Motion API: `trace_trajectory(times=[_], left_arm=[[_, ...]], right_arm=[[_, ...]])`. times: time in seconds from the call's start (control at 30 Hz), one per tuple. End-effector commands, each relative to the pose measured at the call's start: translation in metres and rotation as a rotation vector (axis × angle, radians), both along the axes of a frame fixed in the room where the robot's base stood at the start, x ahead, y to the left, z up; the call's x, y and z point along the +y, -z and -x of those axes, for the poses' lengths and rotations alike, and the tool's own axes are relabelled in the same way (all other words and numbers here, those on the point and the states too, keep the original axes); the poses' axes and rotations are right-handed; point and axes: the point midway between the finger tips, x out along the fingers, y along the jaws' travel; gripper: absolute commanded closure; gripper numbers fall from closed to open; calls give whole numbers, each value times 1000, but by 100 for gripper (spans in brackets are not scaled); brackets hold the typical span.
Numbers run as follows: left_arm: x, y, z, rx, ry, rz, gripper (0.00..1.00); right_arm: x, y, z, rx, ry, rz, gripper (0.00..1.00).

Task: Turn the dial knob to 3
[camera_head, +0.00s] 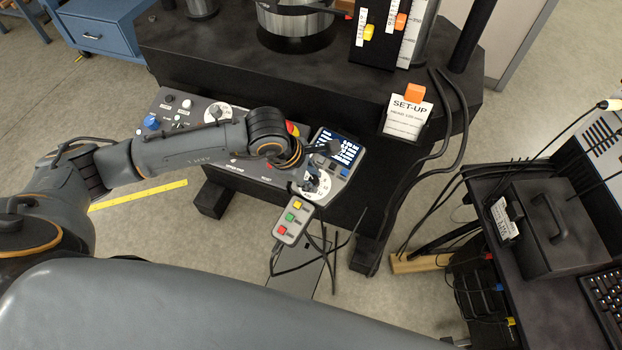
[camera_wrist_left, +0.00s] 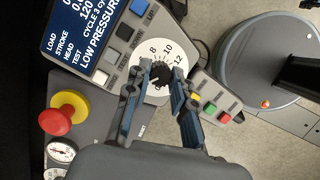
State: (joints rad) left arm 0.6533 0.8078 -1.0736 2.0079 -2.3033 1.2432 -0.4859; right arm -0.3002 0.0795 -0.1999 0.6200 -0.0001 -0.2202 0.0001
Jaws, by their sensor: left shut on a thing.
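The dial knob (camera_wrist_left: 159,75) is black, on a white round dial plate with black numbers; 8, 10 and 12 can be read in the left wrist view. In the head view the white dial plate (camera_head: 322,190) shows at the panel's lower right corner, partly hidden by my gripper. My left gripper (camera_wrist_left: 161,69) has its two fingers on either side of the knob and is shut on it. It also shows small in the head view (camera_head: 312,179). The pointer's exact setting is too small to tell. My right gripper is not in view.
The control panel (camera_head: 215,160) has a screen (camera_head: 337,147) above the dial. A red emergency button (camera_wrist_left: 55,121) with a yellow collar sits left of the gripper in the wrist view. A pendant (camera_head: 293,220) with coloured buttons hangs just below the dial. Black cables hang to the right.

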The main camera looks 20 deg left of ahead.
Motion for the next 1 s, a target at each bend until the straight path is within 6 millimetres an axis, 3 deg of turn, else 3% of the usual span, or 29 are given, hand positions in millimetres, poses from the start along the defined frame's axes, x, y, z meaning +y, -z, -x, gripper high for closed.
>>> trace_trajectory(times=[0.57, 0.6, 0.67, 1.0], left_arm=[[1, -1, -1, -2, -28, 4, 100], [1, -1, -1, -2, -28, 4, 68], [1, 0, -1, -2, -28, 4, 56], [1, -1, 0, -1, -27, 6, 53]], right_arm=[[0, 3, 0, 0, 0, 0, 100], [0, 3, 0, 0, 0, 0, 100], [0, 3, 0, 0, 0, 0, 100], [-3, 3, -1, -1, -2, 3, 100]])
